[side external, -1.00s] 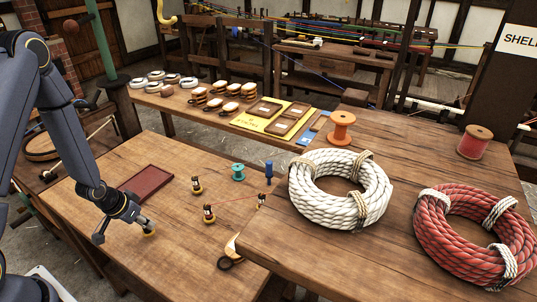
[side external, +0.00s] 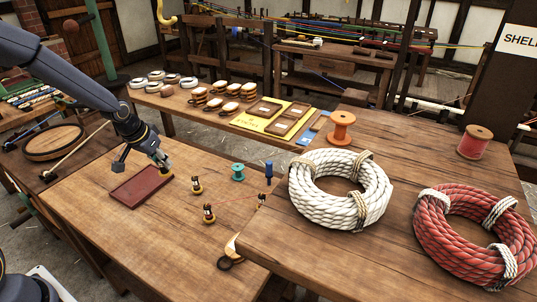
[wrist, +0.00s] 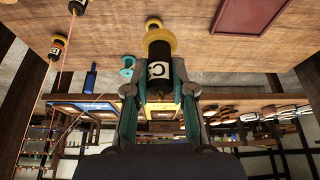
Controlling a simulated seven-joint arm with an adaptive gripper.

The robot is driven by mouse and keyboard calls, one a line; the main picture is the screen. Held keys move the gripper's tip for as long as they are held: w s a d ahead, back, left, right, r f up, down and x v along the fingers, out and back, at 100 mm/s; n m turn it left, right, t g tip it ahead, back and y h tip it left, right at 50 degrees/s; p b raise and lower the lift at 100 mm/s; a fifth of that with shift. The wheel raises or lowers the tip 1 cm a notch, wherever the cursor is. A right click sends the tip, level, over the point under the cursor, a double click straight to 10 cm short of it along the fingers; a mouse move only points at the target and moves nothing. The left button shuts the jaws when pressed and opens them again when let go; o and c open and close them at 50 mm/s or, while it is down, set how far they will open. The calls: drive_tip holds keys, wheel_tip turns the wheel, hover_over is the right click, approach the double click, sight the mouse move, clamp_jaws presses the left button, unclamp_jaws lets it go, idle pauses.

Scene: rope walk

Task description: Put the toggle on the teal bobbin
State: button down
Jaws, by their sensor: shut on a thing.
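My gripper (side external: 163,162) is shut on a black cylindrical piece with a yellow flared end and a white letter label (wrist: 158,52). I cannot tell for certain that this piece is the toggle. In the side view, the gripper hangs by the right end of the dark red tray, and the arm and fingers mostly hide the piece. The teal bobbin (side external: 238,173) stands on the table to the right of my gripper, apart from it. It also shows in the wrist view (wrist: 127,69), left of the held piece.
Similar labelled pieces (side external: 196,186) (side external: 208,214) (side external: 262,201) stand around the bobbin; a red thread joins two. A blue peg (side external: 269,170) stands right of the bobbin. The dark red tray (side external: 142,187) lies left. The front left of the table is bare. White rope (side external: 312,198) lies on the right table.

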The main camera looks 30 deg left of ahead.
drive_tip(key=w+d+r, duration=0.3)
drive_tip(key=w+d, duration=0.2)
drive_tip(key=w, duration=0.2)
drive_tip(key=m, duration=0.2)
hover_over(238, 167)
drive_tip(key=shift+h, duration=0.3)
wheel_tip(238, 167, down, 9)
drive_tip(key=shift+s+r, duration=0.15)
drive_tip(key=shift+w+a+f, duration=0.1)
drive_tip(key=shift+w+f, duration=0.1)
drive_tip(key=shift+f, duration=1.5)
drive_tip(key=shift+f, duration=0.15)
drive_tip(key=c, duration=1)
unclamp_jaws()
